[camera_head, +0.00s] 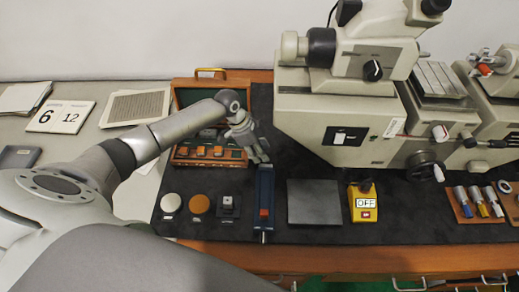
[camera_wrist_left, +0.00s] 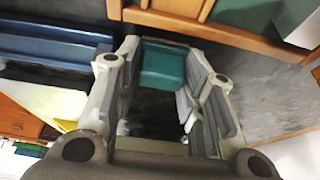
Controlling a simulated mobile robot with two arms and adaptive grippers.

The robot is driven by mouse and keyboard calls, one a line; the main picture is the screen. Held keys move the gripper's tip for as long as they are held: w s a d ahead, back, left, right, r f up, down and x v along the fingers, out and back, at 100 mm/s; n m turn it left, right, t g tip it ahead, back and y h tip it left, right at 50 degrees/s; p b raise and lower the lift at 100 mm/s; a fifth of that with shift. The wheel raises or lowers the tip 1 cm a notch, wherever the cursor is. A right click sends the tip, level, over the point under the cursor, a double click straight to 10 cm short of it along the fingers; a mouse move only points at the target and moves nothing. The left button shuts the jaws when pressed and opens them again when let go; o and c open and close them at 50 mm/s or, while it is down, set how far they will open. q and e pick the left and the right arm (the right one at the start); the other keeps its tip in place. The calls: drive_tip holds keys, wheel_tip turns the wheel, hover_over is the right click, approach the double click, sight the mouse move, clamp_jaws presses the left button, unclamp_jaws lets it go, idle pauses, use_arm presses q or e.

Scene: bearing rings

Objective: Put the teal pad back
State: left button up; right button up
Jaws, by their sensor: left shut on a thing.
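My left gripper (camera_head: 260,157) is over the dark mat, just right of the wooden case (camera_head: 238,75). In the left wrist view the gripper (camera_wrist_left: 165,82) is shut on the teal pad (camera_wrist_left: 163,67), a small block between the fingertips. I cannot make out the pad in the head view. The case is open, with a green lining and several small items in its front part. Its wooden edge and teal lining (camera_wrist_left: 245,14) show at the top of the wrist view. My right gripper is not in view.
A blue holder (camera_head: 265,190) with a red part stands just in front of the gripper. A white disc (camera_head: 171,203), orange disc (camera_head: 199,204) and black block (camera_head: 228,206) lie left of it. A dark plate (camera_head: 315,202), yellow OFF box (camera_head: 363,203) and large machine (camera_head: 340,120) are right.

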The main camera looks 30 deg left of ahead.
use_arm(q)
drive_tip(key=shift+f, duration=0.25)
idle(0.4)
drive_tip(key=o, duration=1)
drive_tip(key=shift+o, duration=0.2)
wheel_tip(320, 180, up, 5)
drive_tip(key=p, duration=0.4)
drive_tip(key=shift+r, duration=0.1)
wheel_tip(320, 180, up, 3)
drive_tip(key=p, duration=0.3)
drive_tip(key=shift+r, duration=0.2)
drive_tip(key=shift+f, duration=0.1)
drive_tip(key=shift+s, duration=0.1)
